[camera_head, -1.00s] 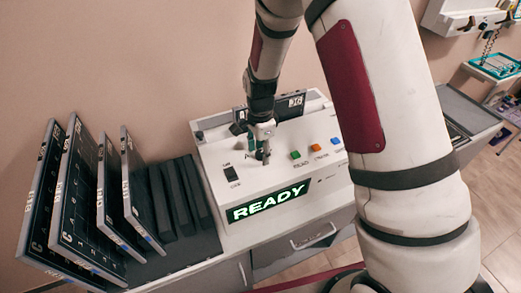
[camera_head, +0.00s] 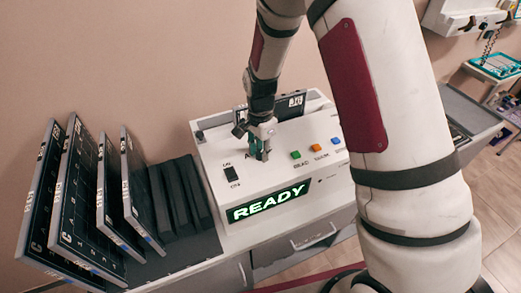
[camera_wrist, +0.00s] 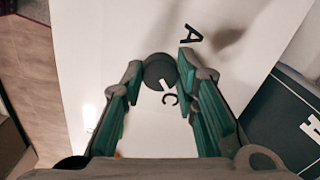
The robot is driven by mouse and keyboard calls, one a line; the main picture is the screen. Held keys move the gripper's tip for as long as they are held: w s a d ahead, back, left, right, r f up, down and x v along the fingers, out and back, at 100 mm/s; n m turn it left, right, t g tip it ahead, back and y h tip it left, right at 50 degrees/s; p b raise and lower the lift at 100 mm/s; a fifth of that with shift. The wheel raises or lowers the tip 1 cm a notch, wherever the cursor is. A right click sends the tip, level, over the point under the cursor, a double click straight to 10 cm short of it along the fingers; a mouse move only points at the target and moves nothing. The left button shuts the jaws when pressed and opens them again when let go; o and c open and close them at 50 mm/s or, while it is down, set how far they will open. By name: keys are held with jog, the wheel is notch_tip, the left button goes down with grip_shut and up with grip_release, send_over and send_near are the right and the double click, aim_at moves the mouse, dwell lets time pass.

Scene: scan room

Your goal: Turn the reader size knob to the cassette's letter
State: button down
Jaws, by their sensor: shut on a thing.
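The reader (camera_head: 318,180) is a white console with a lit READY display (camera_head: 268,202). In the wrist view, the dark round size knob (camera_wrist: 159,69) sits between the fingertips of my gripper (camera_wrist: 160,74), which is shut on it. A printed A (camera_wrist: 190,34) shows beyond the right finger. In the head view, my gripper (camera_head: 262,150) hides the knob. A dark cassette (camera_head: 290,105) stands at the reader's back; its label is too small to read surely.
Several dark panels (camera_head: 80,190) stand upright left of the reader. A dark panel with a cut-off white letter (camera_wrist: 312,127) shows at the wrist view's right edge.

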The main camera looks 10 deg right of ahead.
jog(key=n, duration=1)
jog(key=shift+n+b, duration=0.4)
jog(key=n, duration=1.1)
jog(key=shift+d+b, duration=0.1)
jog(key=shift+b, duration=0.3)
jog(key=c, duration=1.2)
grip_release()
jog(key=shift+c, duration=0.2)
jog(key=shift+r, duration=0.1)
notch_tip(320, 180, up, 12)
